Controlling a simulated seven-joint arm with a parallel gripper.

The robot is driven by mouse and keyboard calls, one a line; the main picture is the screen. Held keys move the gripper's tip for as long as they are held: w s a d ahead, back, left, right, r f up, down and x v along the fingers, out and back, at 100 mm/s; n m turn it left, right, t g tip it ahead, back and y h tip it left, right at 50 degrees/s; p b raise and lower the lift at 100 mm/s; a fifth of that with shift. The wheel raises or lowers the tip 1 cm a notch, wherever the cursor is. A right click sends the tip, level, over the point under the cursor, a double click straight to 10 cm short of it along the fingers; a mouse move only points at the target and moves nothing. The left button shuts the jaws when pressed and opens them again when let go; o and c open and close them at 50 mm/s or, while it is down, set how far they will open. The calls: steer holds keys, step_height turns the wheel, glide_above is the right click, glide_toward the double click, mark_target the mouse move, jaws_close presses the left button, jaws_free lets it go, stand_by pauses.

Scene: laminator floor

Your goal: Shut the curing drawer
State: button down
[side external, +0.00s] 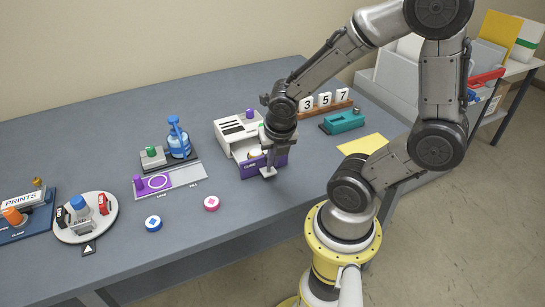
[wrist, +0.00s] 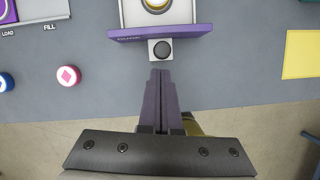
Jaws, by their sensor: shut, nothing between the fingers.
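The curing drawer (side external: 246,152) stands open, pulled out of its white housing (side external: 236,128) on the table. Its purple front (wrist: 125,35) spans the top of the wrist view. A pale tab with a round dark knob (wrist: 161,49) sticks out from the middle of that front. A round piece with a yellow ring (wrist: 157,4) lies inside the drawer, cut off by the frame edge. My gripper (wrist: 161,72) is shut and empty, its tips just in front of the knob; I cannot tell if they touch. In the side view my wrist hides part of the drawer.
A pink disc (side external: 211,203) and a blue disc (side external: 153,223) lie near the front edge. A teal box (side external: 343,121) and yellow sheet (side external: 363,144) are to the right.

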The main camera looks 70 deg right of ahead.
steer(key=shift+w+d, duration=0.2)
steer(key=shift+d, duration=0.1)
steer(key=w+d, duration=0.7)
stand_by(0.4)
steer(key=shift+w+d, duration=0.1)
steer(key=shift+w, duration=0.05)
